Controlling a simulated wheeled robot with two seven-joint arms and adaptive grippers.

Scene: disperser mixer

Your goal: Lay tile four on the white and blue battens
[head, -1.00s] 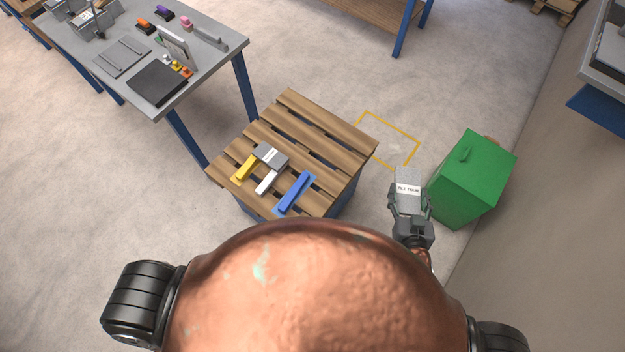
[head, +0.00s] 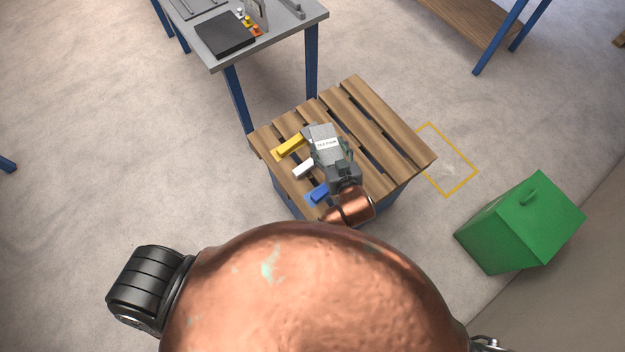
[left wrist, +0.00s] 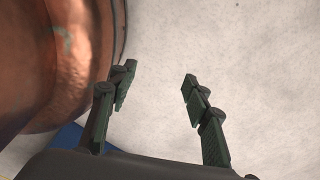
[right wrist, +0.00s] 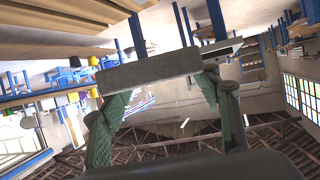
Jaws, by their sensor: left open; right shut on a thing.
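Tile four (head: 327,145), a grey slab with a white label, is in my right gripper (head: 336,161), over the pallet in the head view. Its edge shows as a grey bar (right wrist: 150,70) between the fingers in the right wrist view. The yellow batten (head: 290,147), white batten (head: 304,168) and blue batten (head: 318,193) lie on the pallet, partly covered by the tile, gripper and arm. Whether the tile touches the battens cannot be told. The other tile is mostly or wholly hidden behind it. My left gripper (left wrist: 157,78) is open and empty above bare floor in the left wrist view.
The wooden pallet (head: 392,126) has gaps between its slats. A grey table (head: 290,33) with several items stands behind it. A green bin (head: 520,225) stands at the right, near a yellow floor outline (head: 462,184).

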